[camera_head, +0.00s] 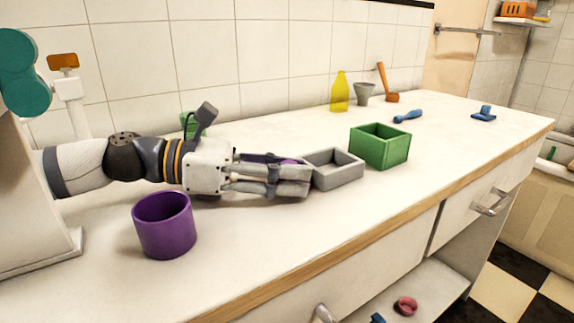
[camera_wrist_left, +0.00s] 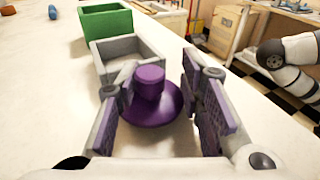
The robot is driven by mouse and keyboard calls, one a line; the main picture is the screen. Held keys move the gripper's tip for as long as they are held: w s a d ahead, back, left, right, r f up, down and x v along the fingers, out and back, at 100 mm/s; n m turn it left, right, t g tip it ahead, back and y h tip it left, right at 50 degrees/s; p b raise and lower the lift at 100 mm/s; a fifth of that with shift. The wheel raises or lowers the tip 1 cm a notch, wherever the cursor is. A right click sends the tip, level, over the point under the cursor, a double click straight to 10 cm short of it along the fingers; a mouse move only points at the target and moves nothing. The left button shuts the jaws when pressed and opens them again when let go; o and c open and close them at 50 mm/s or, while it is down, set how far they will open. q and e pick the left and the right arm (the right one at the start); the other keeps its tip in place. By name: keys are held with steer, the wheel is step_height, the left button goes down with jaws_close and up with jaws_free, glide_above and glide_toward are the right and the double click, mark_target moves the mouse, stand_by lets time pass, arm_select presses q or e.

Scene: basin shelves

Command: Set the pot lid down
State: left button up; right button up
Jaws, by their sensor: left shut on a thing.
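The purple pot (camera_head: 165,226) stands upright and open-topped on the counter, in front of my left forearm in the head view. My left gripper (camera_head: 300,178) is low over the counter, to the right of the pot. In the left wrist view, the purple pot lid (camera_wrist_left: 150,112) with its round knob lies between the fingers (camera_wrist_left: 155,95). The gripper is shut on the lid. In the head view the fingers hide most of the lid, so I cannot tell whether it touches the counter. My right gripper is not in view.
A grey open box (camera_head: 338,170) is right by my left fingertips, with a green open box (camera_head: 380,147) beyond it. A yellow bottle (camera_head: 339,92), a grey cup (camera_head: 364,93) and blue tools (camera_head: 408,116) stand farther back. The counter's front strip is clear.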

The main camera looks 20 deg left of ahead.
arm_select(q)
steer(key=o, duration=0.9)
steer(key=shift+r, duration=0.15)
steer(key=v, duration=0.3)
steer(key=p+v, duration=0.1)
steer(key=v, duration=0.7)
steer(key=shift+a+r, duration=0.15)
steer(key=shift+r, duration=0.3)
steer(key=shift+s+a, duration=0.25)
steer(key=shift+a, duration=0.1)
